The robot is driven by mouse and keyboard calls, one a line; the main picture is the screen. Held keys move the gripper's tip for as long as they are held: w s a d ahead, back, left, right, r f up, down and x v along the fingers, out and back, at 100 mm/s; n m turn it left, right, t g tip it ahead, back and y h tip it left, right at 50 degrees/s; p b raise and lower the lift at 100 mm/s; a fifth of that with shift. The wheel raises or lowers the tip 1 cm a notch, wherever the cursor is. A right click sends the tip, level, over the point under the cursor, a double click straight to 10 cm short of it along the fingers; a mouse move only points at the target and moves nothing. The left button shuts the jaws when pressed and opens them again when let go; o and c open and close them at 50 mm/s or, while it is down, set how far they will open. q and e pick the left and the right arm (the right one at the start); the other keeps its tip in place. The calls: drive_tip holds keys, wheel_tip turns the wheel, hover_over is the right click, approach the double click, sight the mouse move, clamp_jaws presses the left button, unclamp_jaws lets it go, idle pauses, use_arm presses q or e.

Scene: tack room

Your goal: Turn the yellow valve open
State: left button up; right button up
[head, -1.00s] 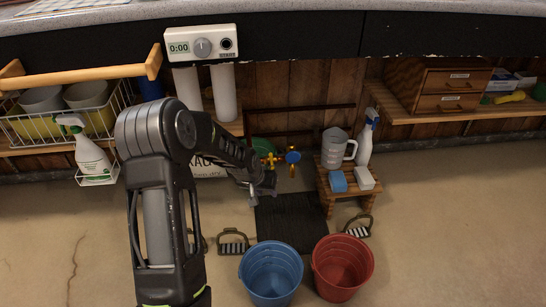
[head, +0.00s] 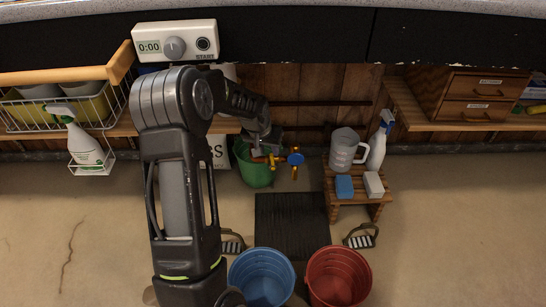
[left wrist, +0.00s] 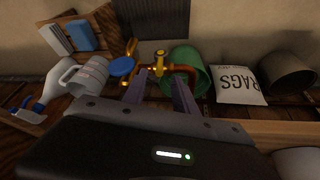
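The yellow valve (head: 272,159) is on pipework near the wall, by a green bucket (head: 253,172). It also shows in the left wrist view (left wrist: 160,55), beyond the fingertips and roughly between them. A blue round handle (head: 295,158) is just to its right in the head view and also shows in the left wrist view (left wrist: 122,66). My left gripper (left wrist: 160,82) is open, its two fingers apart with nothing held. In the head view my left gripper (head: 266,147) is close to the valve and partly covers the pipework. I cannot tell whether it touches. My right gripper is not in view.
A blue bucket (head: 262,278) and a red bucket (head: 338,277) stand in front. A dark mat (head: 290,220) lies clear between.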

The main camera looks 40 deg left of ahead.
sight(271, 157)
use_arm(q)
drive_tip(key=b+x, duration=0.3)
drive_tip(key=x, duration=0.3)
drive_tip(key=shift+f, duration=0.4)
drive_tip(key=shift+w+a+f, duration=0.1)
drive_tip(key=shift+w+f, duration=0.25)
drive_tip(key=shift+f, duration=0.1)
drive_tip(key=shift+c, duration=0.5)
clamp_jaws()
